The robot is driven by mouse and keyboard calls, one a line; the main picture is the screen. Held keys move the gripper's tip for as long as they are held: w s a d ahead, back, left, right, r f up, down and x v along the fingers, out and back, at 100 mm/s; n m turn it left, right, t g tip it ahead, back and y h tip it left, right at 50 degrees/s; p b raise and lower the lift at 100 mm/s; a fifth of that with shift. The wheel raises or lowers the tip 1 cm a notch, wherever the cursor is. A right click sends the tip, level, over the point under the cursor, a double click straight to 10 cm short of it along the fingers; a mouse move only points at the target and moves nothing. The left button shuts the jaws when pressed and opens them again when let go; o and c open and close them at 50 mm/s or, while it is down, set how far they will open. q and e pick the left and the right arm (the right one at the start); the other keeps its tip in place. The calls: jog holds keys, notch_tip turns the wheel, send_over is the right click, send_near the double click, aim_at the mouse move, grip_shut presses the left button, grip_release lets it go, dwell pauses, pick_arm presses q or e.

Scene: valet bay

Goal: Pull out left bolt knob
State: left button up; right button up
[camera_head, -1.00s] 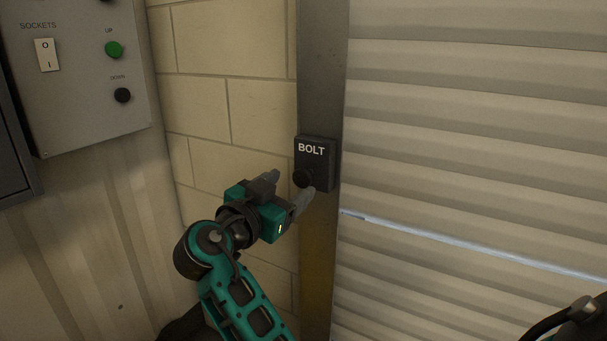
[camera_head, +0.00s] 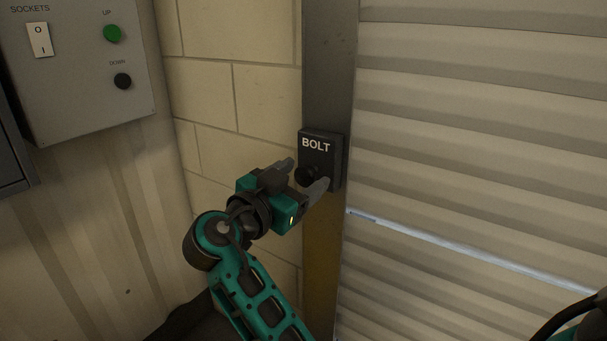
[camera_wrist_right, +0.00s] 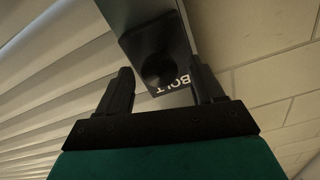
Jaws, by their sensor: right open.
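The black round bolt knob (camera_head: 303,178) sits on the front of a dark box labelled BOLT (camera_head: 318,147), fixed to a metal door post. My right gripper (camera_head: 307,174) is open at the knob, one fingertip at its upper left and the other at its lower right. In the right wrist view the knob (camera_wrist_right: 157,70) shows between the two spread fingers (camera_wrist_right: 161,72), with gaps on both sides. I cannot tell how far the fingertips reach along the knob. My left gripper is not in view.
A grey control panel (camera_head: 75,95) with a sockets switch and up and down buttons hangs at the upper left. A pale block wall (camera_head: 210,95) lies behind my gripper. A ribbed shutter (camera_head: 480,130) fills the right side.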

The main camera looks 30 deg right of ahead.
jog(key=shift+c, duration=0.2)
grip_shut()
dwell(0.6)
